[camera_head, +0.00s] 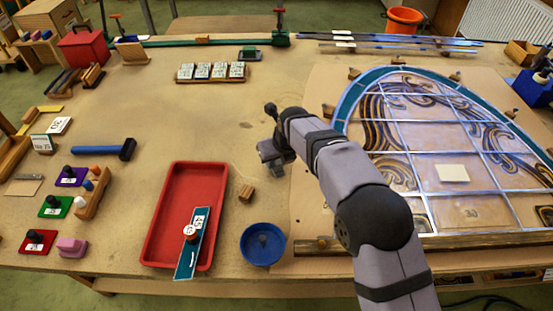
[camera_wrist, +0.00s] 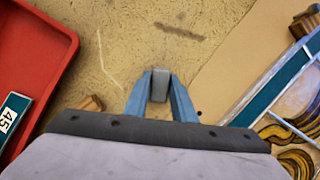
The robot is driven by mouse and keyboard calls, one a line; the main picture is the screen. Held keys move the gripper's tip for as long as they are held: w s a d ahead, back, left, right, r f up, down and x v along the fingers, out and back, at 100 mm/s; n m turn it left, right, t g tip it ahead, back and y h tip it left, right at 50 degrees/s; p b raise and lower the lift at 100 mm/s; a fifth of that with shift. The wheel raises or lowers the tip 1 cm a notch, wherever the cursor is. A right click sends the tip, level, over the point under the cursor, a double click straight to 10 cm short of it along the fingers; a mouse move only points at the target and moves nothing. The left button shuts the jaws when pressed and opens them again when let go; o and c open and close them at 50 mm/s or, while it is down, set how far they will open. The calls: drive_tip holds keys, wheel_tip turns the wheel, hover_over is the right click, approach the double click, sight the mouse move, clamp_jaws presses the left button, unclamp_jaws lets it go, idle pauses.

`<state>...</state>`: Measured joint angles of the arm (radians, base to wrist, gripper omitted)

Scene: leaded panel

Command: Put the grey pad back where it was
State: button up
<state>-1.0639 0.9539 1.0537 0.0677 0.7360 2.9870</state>
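The grey pad (camera_wrist: 160,84) is a small grey block between the two blue-grey fingertips of my gripper (camera_wrist: 160,92) in the wrist view. The fingers touch it from both sides, and it hangs over bare tabletop; its height above the table is hard to judge. In the head view my gripper (camera_head: 272,152) is mid-table, left of the leaded panel (camera_head: 435,185) and above and right of the red tray (camera_head: 225,200).
A wooden block (camera_head: 247,194) and blue bowl (camera_head: 263,244) stand right of the tray. A blue hammer (camera_head: 105,149), coloured stamp pads (camera_head: 70,177) and a pink block (camera_head: 72,247) are at left.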

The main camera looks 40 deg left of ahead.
drive_tip(key=o, duration=0.3)
drive_tip(key=shift+o, duration=0.2)
drive_tip(key=shift+d+r, duration=0.1)
drive_tip(key=shift+r, duration=0.4)
drive_tip(key=b+v, duration=0.2)
drive_tip(key=v, duration=0.9)
drive_tip(key=shift+b, duration=0.4)
drive_tip(key=shift+d+r, duration=0.1)
